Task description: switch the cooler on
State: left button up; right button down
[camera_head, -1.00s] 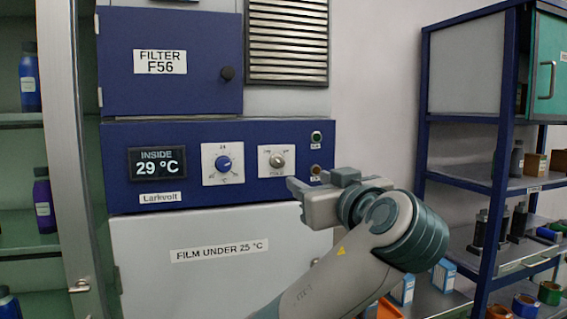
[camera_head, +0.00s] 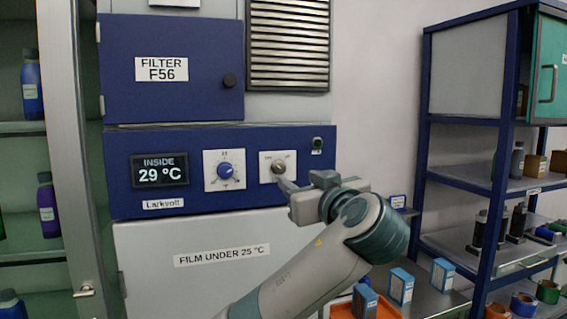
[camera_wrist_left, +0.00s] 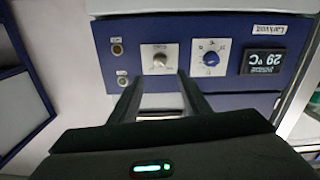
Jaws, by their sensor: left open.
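The cooler's blue control panel (camera_head: 120,184) has a display (camera_head: 160,171) reading INSIDE 29 °C, a blue dial (camera_head: 225,169) and a silver knob (camera_head: 279,166) on a white plate. The small lettering round the knob is not readable. My left gripper (camera_head: 283,184) is open, its fingertips just below and right of the silver knob in the head view. In the left wrist view, which is upside down, the silver knob (camera_wrist_left: 160,60) lies just beyond the gap between the open fingers (camera_wrist_left: 158,86). No contact can be made out. My right gripper is not in view.
A dark green round fitting (camera_head: 317,144) sits at the panel's upper right; the one below it is hidden by my gripper but shows in the wrist view (camera_wrist_left: 117,49). A blue-framed shelf (camera_head: 490,190) stands right.

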aim_at(281, 169)
pick_arm(q)
jog(key=p+x, duration=0.5)
jog(key=x, duration=0.5)
jog(key=shift+r, duration=0.15)
jog(key=shift+p+x, duration=0.45)
jog(key=shift+x, duration=0.35)
jog(key=c, duration=1)
